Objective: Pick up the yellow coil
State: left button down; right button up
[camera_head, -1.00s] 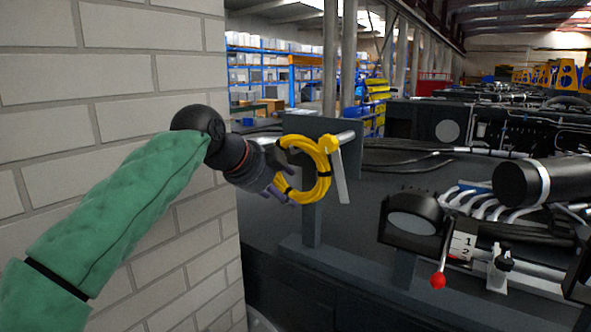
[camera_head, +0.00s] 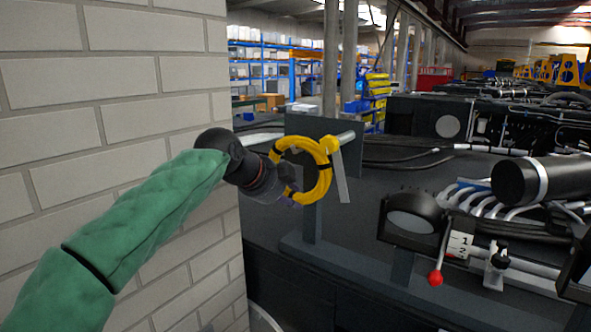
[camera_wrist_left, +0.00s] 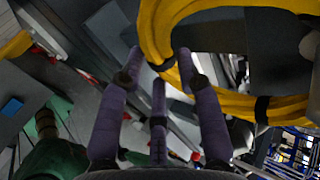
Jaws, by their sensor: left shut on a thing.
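The yellow coil (camera_head: 325,176) is a ring of cable with black ties, hanging upright by the peg with the yellow knob (camera_head: 332,145) on a dark plate. My left gripper (camera_head: 287,190) is at the coil's lower left side, its fingers partly hidden by the wrist and the coil. In the left wrist view the purple fingertips (camera_wrist_left: 161,64) close on a strand of the coil (camera_wrist_left: 152,25) beside a black tie. I cannot tell whether the coil still rests on the peg. My right gripper does not show.
A white brick wall (camera_head: 130,110) stands close on the left, behind my left arm. The dark chassis (camera_head: 270,225) spreads to the right, with a round lamp (camera_head: 410,222), a red-knobbed lever (camera_head: 435,278) and a black cylinder (camera_head: 515,183).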

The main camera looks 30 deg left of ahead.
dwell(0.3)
pick_arm(q)
jog(key=shift+s+a+r+b, duration=0.1)
jog(key=shift+s+r+b, duration=0.15)
jog(key=shift+b, duration=0.15)
notch_tip(320, 180, up, 7)
jog(key=s+a+b, duration=0.1)
jog(key=s+b, duration=0.4)
jog(key=s, duration=1.4)
jog(key=shift+s+a+f, duration=0.15)
jog(key=shift+a+f, duration=0.1)
jog(key=shift+f, duration=0.1)
